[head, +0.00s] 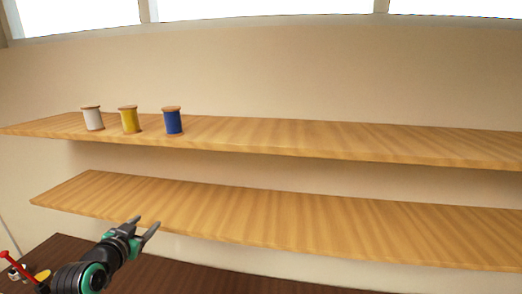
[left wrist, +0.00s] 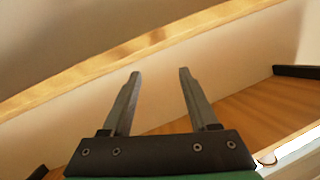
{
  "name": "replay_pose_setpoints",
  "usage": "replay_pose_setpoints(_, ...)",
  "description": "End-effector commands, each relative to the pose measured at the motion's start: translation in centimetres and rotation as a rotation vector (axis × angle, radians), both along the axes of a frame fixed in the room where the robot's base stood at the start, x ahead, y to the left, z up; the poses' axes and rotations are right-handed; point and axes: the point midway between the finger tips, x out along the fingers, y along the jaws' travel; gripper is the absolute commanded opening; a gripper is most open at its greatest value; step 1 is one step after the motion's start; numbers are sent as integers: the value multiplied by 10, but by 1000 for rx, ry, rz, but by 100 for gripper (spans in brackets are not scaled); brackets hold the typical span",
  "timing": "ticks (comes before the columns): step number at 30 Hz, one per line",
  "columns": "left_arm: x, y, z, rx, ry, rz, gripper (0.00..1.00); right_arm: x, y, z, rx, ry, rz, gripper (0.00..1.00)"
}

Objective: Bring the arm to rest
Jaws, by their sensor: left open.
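My left gripper (head: 146,228) is at the lower left of the head view, in front of and just below the front edge of the lower shelf. Its two fingers stand apart with nothing between them. The left wrist view shows the same gripper (left wrist: 158,75) open and empty, with a wooden shelf edge and a pale wall beyond the fingers. My right gripper does not show in either view.
Three thread spools stand upright on the upper shelf (head: 330,139): white (head: 93,119), yellow (head: 129,120) and blue (head: 172,121). The lower shelf (head: 290,212) is bare. A dark wooden surface (head: 190,276) lies below, with a red-handled object (head: 11,265) at the far left.

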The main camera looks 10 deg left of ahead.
Motion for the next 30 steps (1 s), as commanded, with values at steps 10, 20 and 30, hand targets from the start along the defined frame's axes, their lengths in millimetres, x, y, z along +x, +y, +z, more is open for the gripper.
replay_pose_setpoints(10, -82, -163, 251, -54, -664, -185, 60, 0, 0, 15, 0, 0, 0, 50)
replay_pose_setpoints(20, -235, -240, 359, -206, -1108, -359, 60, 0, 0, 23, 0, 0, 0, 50)
replay_pose_setpoints(30, -247, -243, 363, -218, -1138, -371, 60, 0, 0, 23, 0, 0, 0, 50)
